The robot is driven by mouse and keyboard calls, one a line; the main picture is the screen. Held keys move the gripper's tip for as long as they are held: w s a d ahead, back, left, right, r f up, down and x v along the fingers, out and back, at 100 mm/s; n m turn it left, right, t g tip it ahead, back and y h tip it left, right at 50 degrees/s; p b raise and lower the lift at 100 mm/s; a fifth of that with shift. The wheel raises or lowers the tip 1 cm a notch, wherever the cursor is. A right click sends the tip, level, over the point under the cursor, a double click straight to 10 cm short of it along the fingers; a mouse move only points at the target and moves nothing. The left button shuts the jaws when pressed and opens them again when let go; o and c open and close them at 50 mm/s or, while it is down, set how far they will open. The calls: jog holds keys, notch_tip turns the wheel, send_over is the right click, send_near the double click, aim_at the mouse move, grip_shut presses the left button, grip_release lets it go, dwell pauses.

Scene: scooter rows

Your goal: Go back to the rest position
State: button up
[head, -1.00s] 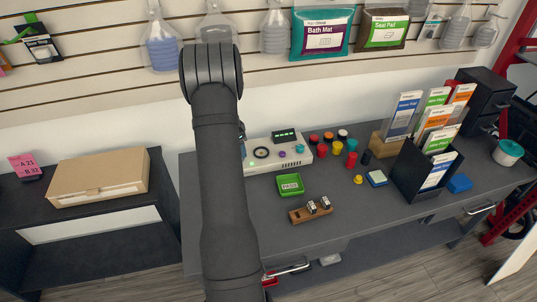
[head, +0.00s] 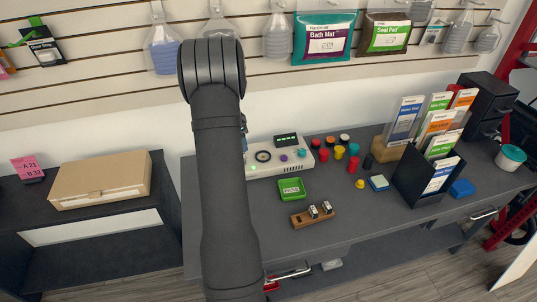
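My arm rises through the left-middle of the head view, in front of the left end of the grey workbench (head: 345,227). Its upper end stands before the slatted wall. My gripper is not visible; it is hidden behind my own arm or out of view, so I cannot see its fingers or anything in them.
On the bench are a white tester box (head: 292,168), a green tray (head: 291,189), a wooden block with small parts (head: 313,216), several coloured caps and a black brochure holder (head: 415,180). A cardboard box (head: 100,180) lies on the left shelf. The bench front is clear.

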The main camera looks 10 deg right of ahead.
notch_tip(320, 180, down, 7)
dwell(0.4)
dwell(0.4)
